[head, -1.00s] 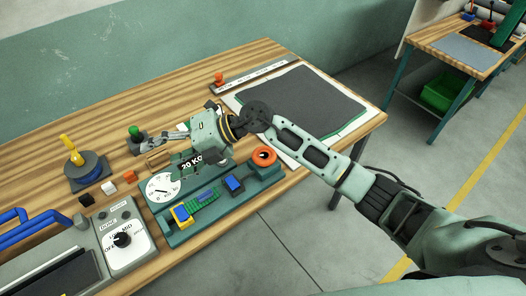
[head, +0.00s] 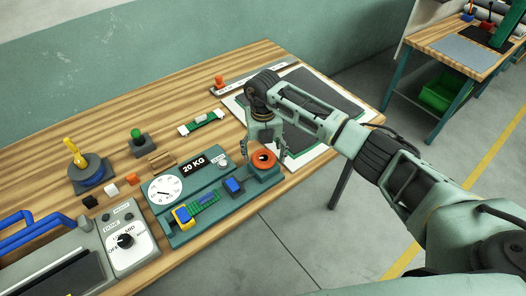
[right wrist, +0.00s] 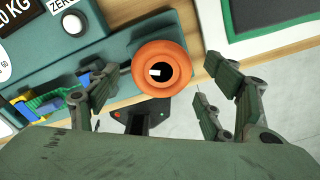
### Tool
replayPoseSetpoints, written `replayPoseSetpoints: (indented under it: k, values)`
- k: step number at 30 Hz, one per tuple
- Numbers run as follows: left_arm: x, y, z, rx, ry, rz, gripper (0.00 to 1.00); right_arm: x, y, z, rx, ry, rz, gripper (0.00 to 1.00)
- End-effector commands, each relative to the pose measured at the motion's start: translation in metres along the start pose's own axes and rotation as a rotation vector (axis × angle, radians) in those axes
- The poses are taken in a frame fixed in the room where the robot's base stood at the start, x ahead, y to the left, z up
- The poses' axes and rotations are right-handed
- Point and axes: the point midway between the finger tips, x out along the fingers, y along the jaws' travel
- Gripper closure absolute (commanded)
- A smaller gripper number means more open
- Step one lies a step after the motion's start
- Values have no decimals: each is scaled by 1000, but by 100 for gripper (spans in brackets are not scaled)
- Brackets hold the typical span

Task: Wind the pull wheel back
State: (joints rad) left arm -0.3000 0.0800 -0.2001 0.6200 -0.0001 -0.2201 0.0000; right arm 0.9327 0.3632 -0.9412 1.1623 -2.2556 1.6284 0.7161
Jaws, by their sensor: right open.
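The orange pull wheel (head: 263,159) sits at the right end of the teal tester (head: 182,232). It also shows in the right wrist view (right wrist: 150,58), with a dark centre and a small white mark. My right gripper (head: 268,149) points down over the wheel, open, with fingers on either side. In the right wrist view the gripper (right wrist: 168,82) has its fingers apart and the wheel between them, nearer the left finger. I cannot tell whether they touch it. My left gripper is not in view.
The tester has a dial (head: 165,189) and a 20 KG plate (head: 194,164). A control box (head: 127,240) stands at its left. Another green strip (head: 201,123) lies behind it. A dark sheet (head: 333,92) lies to the right. The table's front edge is close to the wheel.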

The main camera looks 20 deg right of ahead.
Motion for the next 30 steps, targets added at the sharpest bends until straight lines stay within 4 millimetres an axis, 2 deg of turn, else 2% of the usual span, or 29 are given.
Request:
replayPoseSetpoints:
  k: [6,14,27,30]
  values:
    - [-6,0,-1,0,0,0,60,16,0,0,-1,0,1,26]
    - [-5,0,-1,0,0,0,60,18,0,0,-1,-1,1,27]
    - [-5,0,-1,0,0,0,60,17,1,0,-2,-1,3,66]
    - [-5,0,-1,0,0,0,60,17,1,0,-2,-1,3,70]
